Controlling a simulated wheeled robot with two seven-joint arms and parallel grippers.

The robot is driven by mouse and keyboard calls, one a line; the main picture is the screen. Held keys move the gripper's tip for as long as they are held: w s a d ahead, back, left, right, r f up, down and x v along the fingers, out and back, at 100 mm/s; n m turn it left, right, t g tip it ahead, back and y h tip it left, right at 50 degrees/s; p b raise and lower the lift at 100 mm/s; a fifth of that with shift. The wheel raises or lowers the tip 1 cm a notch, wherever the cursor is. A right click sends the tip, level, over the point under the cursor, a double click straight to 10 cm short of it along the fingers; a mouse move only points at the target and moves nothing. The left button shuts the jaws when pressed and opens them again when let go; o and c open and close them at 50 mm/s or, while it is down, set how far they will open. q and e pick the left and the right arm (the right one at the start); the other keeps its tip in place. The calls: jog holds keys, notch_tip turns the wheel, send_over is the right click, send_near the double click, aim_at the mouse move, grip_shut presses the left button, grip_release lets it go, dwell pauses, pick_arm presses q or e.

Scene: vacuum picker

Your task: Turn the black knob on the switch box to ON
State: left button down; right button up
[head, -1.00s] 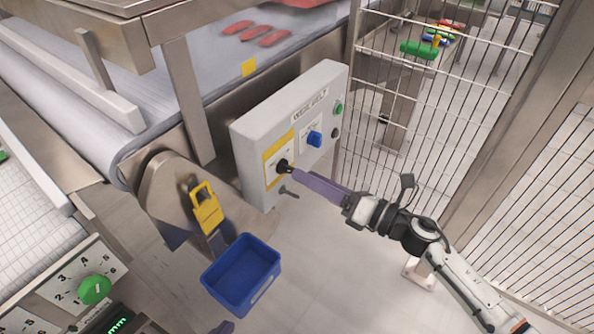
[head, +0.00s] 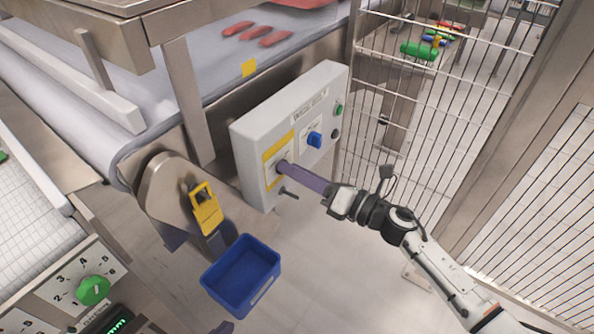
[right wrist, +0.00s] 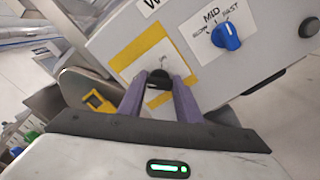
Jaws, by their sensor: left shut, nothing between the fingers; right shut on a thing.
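The grey switch box (head: 250,170) hangs by the conveyor's end. Its black knob (right wrist: 157,78) sits on a yellow-framed plate (right wrist: 126,60); in the head view my fingers hide it. My right gripper (head: 283,169) reaches it from the right, and its purple fingers are shut on the knob, one on each side in the right wrist view. The plate's lettering is too small or covered to read the knob's setting.
A blue selector (head: 314,139) and a green button (head: 339,110) share the box face. A yellow padlock-like piece (head: 206,210) and a blue bin (head: 241,275) are left below. A wire fence (head: 440,130) stands right, close to my right arm. Red pieces (head: 255,35) lie on the belt.

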jog(key=shift+m, duration=0.4)
jog(key=shift+f+m+p, duration=0.2)
jog(key=shift+m+p, duration=1.35)
jog(key=shift+m, duration=2.75)
jog(key=shift+f+m+p, duration=0.2)
jog(key=shift+m+p, duration=1.35)
jog(key=shift+m, duration=2.75)
jog(key=o, duration=1)
jog(key=shift+o, duration=0.2)
jog(key=shift+d, duration=0.1)
